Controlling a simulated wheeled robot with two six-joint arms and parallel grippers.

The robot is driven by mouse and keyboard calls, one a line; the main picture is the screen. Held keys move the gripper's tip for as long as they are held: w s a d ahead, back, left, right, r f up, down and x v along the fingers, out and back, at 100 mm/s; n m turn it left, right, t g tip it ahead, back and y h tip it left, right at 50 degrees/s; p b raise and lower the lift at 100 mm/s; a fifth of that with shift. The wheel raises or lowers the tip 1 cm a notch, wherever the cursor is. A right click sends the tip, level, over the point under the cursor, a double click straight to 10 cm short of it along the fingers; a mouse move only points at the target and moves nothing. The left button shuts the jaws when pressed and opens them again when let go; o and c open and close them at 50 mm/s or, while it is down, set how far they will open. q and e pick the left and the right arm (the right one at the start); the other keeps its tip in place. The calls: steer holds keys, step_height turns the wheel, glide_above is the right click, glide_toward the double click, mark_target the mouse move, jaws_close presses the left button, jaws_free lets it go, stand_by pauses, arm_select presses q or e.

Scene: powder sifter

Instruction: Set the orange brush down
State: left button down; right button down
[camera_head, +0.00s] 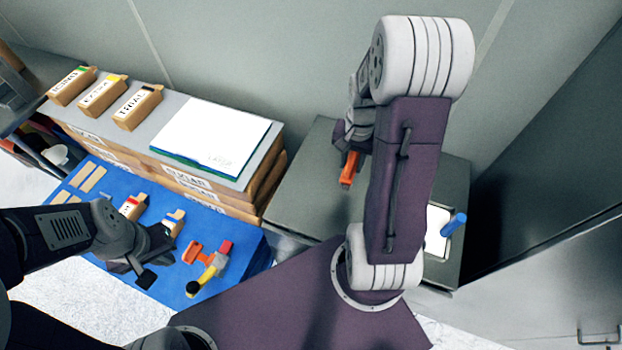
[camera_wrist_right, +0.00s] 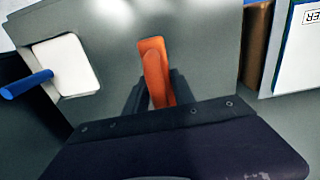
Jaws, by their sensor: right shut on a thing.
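The orange brush (camera_head: 349,168) is in my right gripper (camera_head: 354,150), over the grey cabinet top. My right arm hides part of this gripper in the head view. In the right wrist view, the brush (camera_wrist_right: 153,68) lies between the two dark fingers of my right gripper (camera_wrist_right: 158,92), which is shut on it. I cannot tell whether the brush touches the grey surface below. My left gripper (camera_head: 133,271) is open and empty above the blue mat, left of the orange and yellow tools.
The grey cabinet top (camera_head: 305,190) has clear room around the brush. A white tray with a blue handle (camera_wrist_right: 68,66) lies on it. Stacked boxes (camera_head: 262,172) bearing a white board (camera_head: 212,137) stand to the left. The blue mat (camera_head: 232,290) holds small boxes and tools.

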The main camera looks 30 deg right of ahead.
steer(key=shift+s+d, duration=0.1)
steer(key=shift+d, duration=0.1)
steer(key=w+a+f, duration=0.2)
steer(key=w, duration=0.1)
steer(key=w+a+f+p, duration=0.1)
steer(key=w+a+f, duration=0.1)
steer(key=w+a, duration=0.1)
steer(key=w+a+f+p, duration=0.1)
steer(key=w+a+f, duration=0.1)
steer(key=w+f, duration=0.1)
steer(key=shift+a, duration=0.3)
step_height(320, 180, down, 4)
steer(key=shift+r+p, duration=0.2)
steer(key=shift+p, duration=0.3)
steer(key=shift+f, duration=0.3)
steer(key=c, duration=1.1)
jaws_free()
steer(key=shift+o, duration=0.2)
